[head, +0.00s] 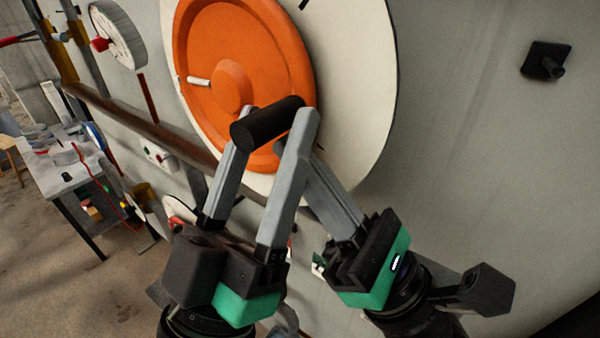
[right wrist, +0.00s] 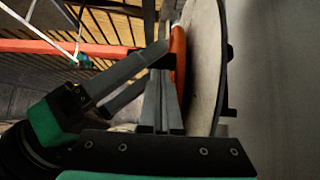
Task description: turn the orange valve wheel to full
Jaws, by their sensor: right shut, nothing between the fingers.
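The orange valve wheel (head: 222,42) faces me in the head view, mounted in front of a pale round plate (head: 362,85). A white pointer mark (head: 198,81) lies on the wheel's left side. A black cylindrical handle (head: 266,122) stands out from its lower right. My left gripper (head: 272,132) has one finger on each side of this handle and appears shut on it. My right gripper (head: 312,165) is shut and empty, below and right of the handle, its tips partly hidden by a left finger. In the right wrist view the wheel's edge (right wrist: 179,60) shows beside my right fingers (right wrist: 165,25).
A round gauge with a red part (head: 122,38) is at upper left. A rusty pipe (head: 135,122) runs behind the wheel. A black knob (head: 545,62) sticks out of the wall at right. A cluttered workbench (head: 65,178) stands far left. Both grippers are close together.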

